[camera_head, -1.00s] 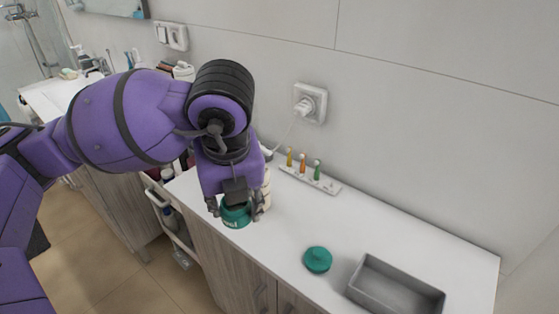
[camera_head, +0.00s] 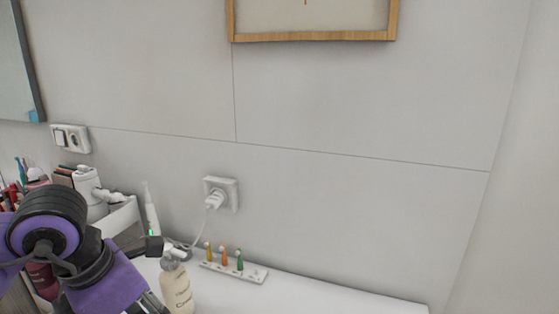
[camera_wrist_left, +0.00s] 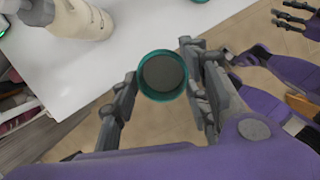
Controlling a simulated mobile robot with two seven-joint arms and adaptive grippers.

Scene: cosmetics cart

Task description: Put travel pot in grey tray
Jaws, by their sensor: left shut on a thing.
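The travel pot (camera_wrist_left: 163,76) is a small round teal pot with its open mouth and dark grey inside facing the left wrist camera. My left gripper (camera_wrist_left: 160,82) is shut on the travel pot, with a finger at each side. The pot shows over the floor beside the white counter's edge in that view. In the head view only my left wrist (camera_head: 95,270) shows at bottom left; its fingertips and the pot are out of frame. The grey tray is in neither current view. My right gripper (camera_wrist_left: 292,18) shows at top right of the wrist view, fingers apart and empty.
A cream pump bottle (camera_head: 176,290) stands close to my left wrist on the counter (camera_head: 330,298). A white holder (camera_head: 250,273) with small coloured brush heads and a plugged-in charger (camera_head: 214,200) are behind it. A teal edge (camera_wrist_left: 199,1) shows on the counter.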

